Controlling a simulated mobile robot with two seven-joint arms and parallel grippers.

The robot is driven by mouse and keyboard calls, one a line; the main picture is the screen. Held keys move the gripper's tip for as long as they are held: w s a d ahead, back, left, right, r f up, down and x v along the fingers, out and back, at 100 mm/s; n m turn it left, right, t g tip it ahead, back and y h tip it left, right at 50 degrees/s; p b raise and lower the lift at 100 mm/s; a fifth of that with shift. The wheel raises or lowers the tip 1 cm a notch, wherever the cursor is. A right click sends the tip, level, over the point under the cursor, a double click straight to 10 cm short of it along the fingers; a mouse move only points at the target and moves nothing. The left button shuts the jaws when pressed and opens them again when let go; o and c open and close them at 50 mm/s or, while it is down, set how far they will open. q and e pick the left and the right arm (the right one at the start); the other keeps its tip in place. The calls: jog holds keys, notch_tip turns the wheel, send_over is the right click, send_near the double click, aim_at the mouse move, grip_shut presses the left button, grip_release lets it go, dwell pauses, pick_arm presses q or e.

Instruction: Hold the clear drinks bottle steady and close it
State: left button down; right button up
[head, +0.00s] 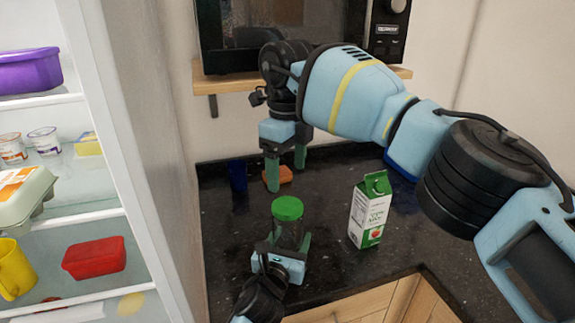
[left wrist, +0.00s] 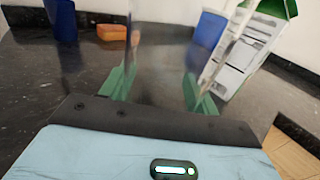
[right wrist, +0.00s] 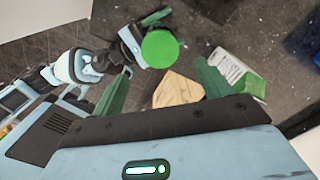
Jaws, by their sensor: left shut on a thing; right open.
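The clear drinks bottle (head: 289,238) stands upright near the front of the dark counter, with a green lid (head: 288,208) on its top. Whether the lid is screwed tight cannot be told. My left gripper (head: 287,247) is shut around the bottle's body from the front. In the left wrist view the transparent bottle (left wrist: 155,65) shows between the fingers. My right gripper (head: 286,170) is open and empty, beyond the bottle in the head view. In the right wrist view the lid (right wrist: 160,48) lies ahead of the open fingers (right wrist: 163,85), apart from them.
A green and white milk carton (head: 366,212) stands right of the bottle. An orange sponge (head: 284,175) and a blue cup (head: 237,175) are at the back. A microwave on a shelf (head: 230,84) hangs above. An open fridge (head: 110,150) bounds the left. Counter around the bottle is mostly clear.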

aim_at(288, 205)
jog(key=shift+n, duration=0.5)
jog(key=shift+f, duration=0.1)
jog(key=shift+f, duration=3.9)
jog(key=c, duration=1)
jog(key=o, duration=1.2)
jog(key=shift+r, duration=0.15)
